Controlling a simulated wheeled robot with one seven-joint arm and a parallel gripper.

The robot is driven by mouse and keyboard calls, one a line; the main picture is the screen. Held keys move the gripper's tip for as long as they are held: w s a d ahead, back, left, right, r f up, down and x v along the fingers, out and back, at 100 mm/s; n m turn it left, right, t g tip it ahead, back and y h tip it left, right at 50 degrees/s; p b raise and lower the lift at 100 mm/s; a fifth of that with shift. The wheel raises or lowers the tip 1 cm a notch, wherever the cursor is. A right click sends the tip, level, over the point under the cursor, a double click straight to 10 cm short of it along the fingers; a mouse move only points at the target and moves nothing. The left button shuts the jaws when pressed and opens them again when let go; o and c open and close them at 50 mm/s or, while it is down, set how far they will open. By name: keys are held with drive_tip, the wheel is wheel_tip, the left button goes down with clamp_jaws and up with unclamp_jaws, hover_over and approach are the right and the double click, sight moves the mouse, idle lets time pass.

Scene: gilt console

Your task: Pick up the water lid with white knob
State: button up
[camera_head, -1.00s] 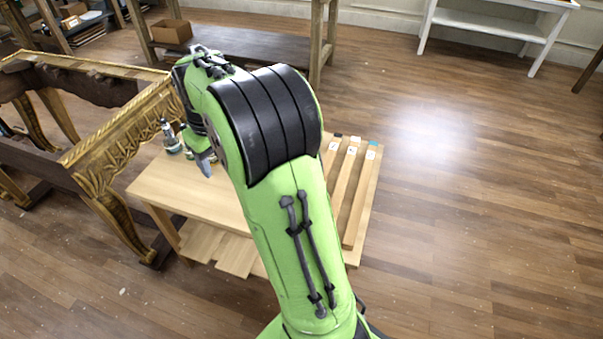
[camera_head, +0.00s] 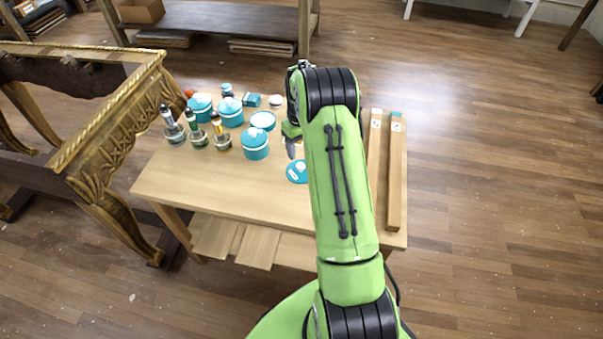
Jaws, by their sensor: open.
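A round teal lid with a white knob (camera_head: 297,173) lies flat on the wooden table (camera_head: 225,183), just left of my arm. Several teal pots stand to its left. One pot (camera_head: 254,147) near it has a lid with a white knob on, as do two farther back (camera_head: 230,114) (camera_head: 200,109). Another teal container (camera_head: 263,121) with a pale top stands behind the near pot. My gripper (camera_head: 291,149) is open, partly hidden behind my green arm. It appears above and just behind the loose lid, apart from it; its height is hard to judge.
Several glass bottles with coloured tops (camera_head: 198,135) stand at the table's left. Long wooden bars (camera_head: 394,180) lie along the right edge. The gilt console (camera_head: 95,165) stands close on the left. The table's front is clear.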

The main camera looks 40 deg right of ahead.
sight(301, 165)
wheel_tip(301, 165, down, 8)
drive_tip(key=b, duration=0.2)
drive_tip(key=shift+s+a+r+b, duration=0.1)
drive_tip(key=shift+r+b, duration=0.15)
drive_tip(key=shift+b, duration=0.05)
drive_tip(key=shift+r, duration=0.1)
drive_tip(key=shift+c, duration=0.9)
clamp_jaws()
